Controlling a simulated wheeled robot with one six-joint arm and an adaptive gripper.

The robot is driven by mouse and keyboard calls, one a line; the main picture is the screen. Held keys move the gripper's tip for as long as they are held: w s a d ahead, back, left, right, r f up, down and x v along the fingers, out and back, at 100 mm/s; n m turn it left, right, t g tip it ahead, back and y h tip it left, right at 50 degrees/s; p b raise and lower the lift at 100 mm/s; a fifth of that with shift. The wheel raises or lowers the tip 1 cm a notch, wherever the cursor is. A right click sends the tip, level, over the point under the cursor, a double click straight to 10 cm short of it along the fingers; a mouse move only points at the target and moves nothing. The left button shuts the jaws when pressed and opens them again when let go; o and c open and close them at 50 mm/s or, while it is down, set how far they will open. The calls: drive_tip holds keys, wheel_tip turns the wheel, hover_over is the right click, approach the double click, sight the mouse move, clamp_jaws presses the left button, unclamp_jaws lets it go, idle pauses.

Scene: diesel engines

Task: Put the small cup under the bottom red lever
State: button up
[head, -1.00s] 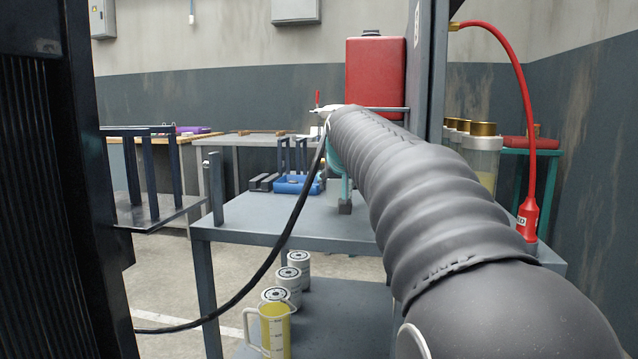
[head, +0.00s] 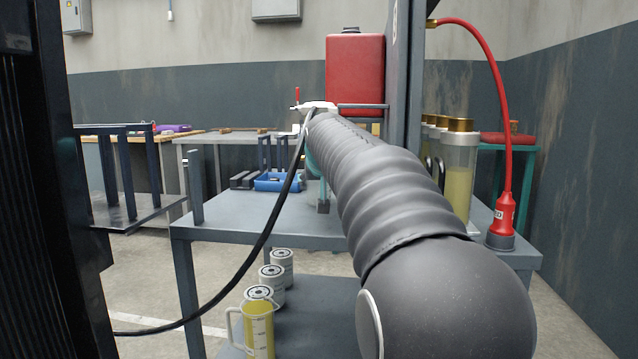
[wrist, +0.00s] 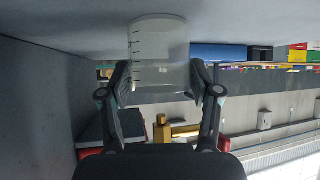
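In the wrist view, which looks upside down, a clear small cup (wrist: 158,50) with dark measuring marks sits between the two fingers of my gripper (wrist: 160,85). The fingers touch its sides. Its base is close to a grey surface, and I cannot tell whether it rests on it. In the head view my arm hides most of the gripper and the cup. A small upright red lever-like piece (head: 298,95) shows beside the white end of my arm, left of a red tank (head: 355,75). I cannot make out a bottom lever separately.
The grey table (head: 250,217) holds a blue bin (head: 278,182). On its right stand clear cylinders with yellow liquid (head: 457,175) and a red hose fitting (head: 502,220). White filters (head: 271,275) and a jug (head: 258,330) stand on the lower shelf. A dark post (head: 402,75) rises behind my arm.

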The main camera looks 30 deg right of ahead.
drive_tip(key=o, duration=0.3)
drive_tip(key=shift+r, duration=0.1)
drive_tip(key=shift+s+r, duration=0.1)
drive_tip(key=shift+r, duration=0.05)
drive_tip(key=v, duration=1.1)
drive_tip(key=shift+s+a+r, duration=0.15)
drive_tip(key=shift+s, duration=0.15)
drive_tip(key=s+a+f+n+g+y, duration=0.1)
drive_tip(key=s+a+f, duration=0.4)
drive_tip(key=s+f, duration=0.4)
drive_tip(key=s+a+f+n+g+y, duration=0.1)
drive_tip(key=s+a+f, duration=0.4)
drive_tip(key=s+f, duration=0.5)
drive_tip(key=s+a+f+n+g+y, duration=0.2)
drive_tip(key=s+a+f, duration=0.4)
drive_tip(key=s+f, duration=0.3)
drive_tip(key=shift+s+f+g, duration=0.2)
drive_tip(key=shift+f+g, duration=0.2)
drive_tip(key=shift+f, duration=1.75)
